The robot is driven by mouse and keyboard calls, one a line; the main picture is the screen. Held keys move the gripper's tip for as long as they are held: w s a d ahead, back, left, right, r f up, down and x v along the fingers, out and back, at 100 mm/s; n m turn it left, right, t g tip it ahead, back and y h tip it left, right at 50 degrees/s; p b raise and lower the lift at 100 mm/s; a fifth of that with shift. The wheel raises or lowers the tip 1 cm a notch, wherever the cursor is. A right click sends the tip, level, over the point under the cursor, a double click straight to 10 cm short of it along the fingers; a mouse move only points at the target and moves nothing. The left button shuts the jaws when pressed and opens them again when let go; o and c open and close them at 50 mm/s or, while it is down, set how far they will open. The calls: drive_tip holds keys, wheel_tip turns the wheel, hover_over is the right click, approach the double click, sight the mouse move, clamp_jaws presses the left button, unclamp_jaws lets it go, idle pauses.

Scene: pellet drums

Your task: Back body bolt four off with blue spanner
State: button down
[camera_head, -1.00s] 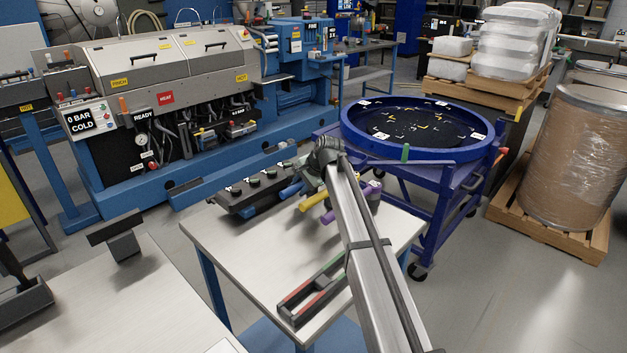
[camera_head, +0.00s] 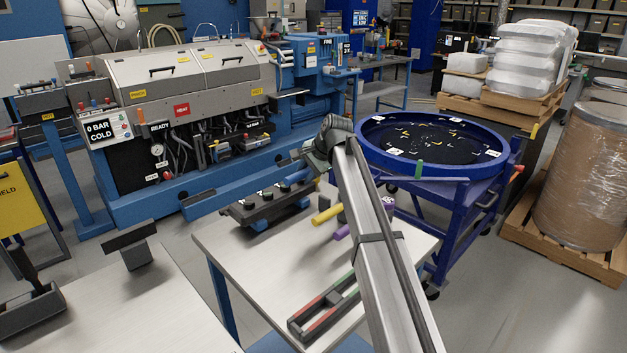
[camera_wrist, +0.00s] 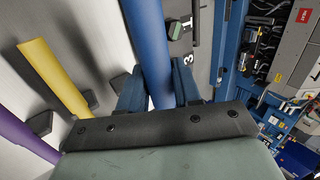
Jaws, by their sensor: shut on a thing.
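My gripper (camera_head: 314,162) is above the worktable, partly hidden behind my own arm in the head view. In the wrist view its two blue fingers (camera_wrist: 158,88) are closed around the blue spanner (camera_wrist: 146,35), a thick blue bar running up the picture. The blue spanner also shows in the head view (camera_head: 296,176), held above the dark block. The dark block (camera_head: 262,208) has a row of round bolts on top with small white labels. In the wrist view a number 3 and a green-topped piece (camera_wrist: 176,30) show right of the spanner. The spanner's working end is hidden.
A yellow handle (camera_head: 327,214) and a purple handle (camera_head: 342,233) sit to the right on the table (camera_head: 265,270). A red and green tray (camera_head: 322,312) lies near the front. A blue round cart (camera_head: 440,178) stands behind right, and a blue machine (camera_head: 190,190) behind left.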

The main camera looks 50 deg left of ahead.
drive_tip(key=s+a+r+n+g, duration=0.1)
drive_tip(key=s+n, duration=0.1)
drive_tip(key=s, duration=1.3)
drive_tip(key=s+a+r+n+g, duration=0.1)
drive_tip(key=s+r+n, duration=0.1)
drive_tip(key=s, duration=1.3)
drive_tip(key=shift+a, duration=0.4)
drive_tip(key=shift+f, duration=0.15)
drive_tip(key=shift+f, duration=3.9)
drive_tip(key=shift+w+d+n+h, duration=0.15)
drive_tip(key=shift+d+n+h, duration=0.15)
